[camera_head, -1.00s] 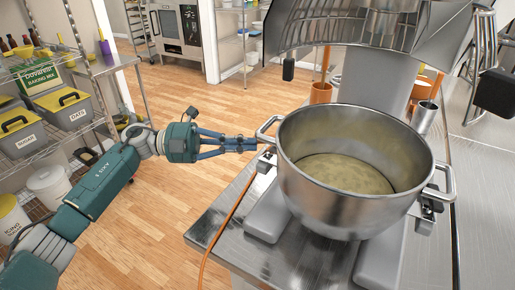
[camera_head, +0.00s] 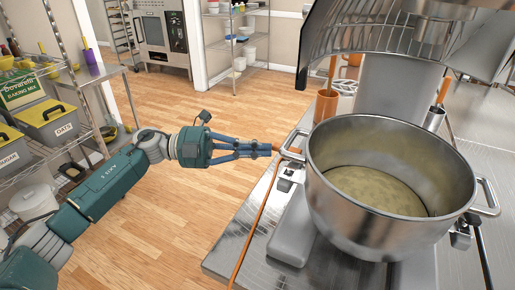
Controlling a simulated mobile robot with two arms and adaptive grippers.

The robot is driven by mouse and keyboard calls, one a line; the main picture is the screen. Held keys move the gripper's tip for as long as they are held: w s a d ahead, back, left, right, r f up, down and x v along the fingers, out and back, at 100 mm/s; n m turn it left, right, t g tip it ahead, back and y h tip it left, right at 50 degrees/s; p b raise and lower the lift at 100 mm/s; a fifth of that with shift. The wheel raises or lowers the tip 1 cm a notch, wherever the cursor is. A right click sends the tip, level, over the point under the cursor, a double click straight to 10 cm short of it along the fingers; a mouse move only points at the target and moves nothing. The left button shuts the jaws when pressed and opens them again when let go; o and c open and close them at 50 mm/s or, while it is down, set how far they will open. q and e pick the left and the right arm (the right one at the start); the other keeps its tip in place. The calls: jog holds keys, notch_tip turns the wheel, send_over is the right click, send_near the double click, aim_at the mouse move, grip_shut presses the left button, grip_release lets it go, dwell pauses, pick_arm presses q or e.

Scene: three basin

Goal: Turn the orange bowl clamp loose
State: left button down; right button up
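The steel mixing bowl (camera_head: 345,215) stands upright in the mixer's cradle and holds a pale yellowish mix (camera_head: 375,190). Its left loop handle (camera_head: 292,142) faces my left gripper (camera_head: 270,150). The gripper's blue-grey fingers point right, just left of that handle. A small orange piece (camera_head: 279,148), perhaps the orange clamp, shows at the fingertips. I cannot tell whether the fingers close on it or only lie beside it. A metal clamp block (camera_head: 288,178) sits below the handle. Another clamp (camera_head: 462,234) is at the bowl's right side. My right gripper is not in view.
The mixer's wire guard (camera_head: 375,35) hangs above the bowl. Orange containers (camera_head: 326,104) stand behind it. An orange cord or rod (camera_head: 254,226) runs down along the steel table's left edge. A shelf with grey bins (camera_head: 50,125) stands at left. The wooden floor between is clear.

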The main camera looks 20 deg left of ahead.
pick_arm(q)
jog(key=shift+w+a+r, duration=0.25)
jog(key=shift+w+r, duration=0.15)
jog(key=shift+w, duration=0.05)
jog(key=v, duration=1.1)
jog(key=shift+s+a+f, duration=0.3)
jog(key=shift+s+f, duration=0.1)
jog(key=shift+s, duration=0.1)
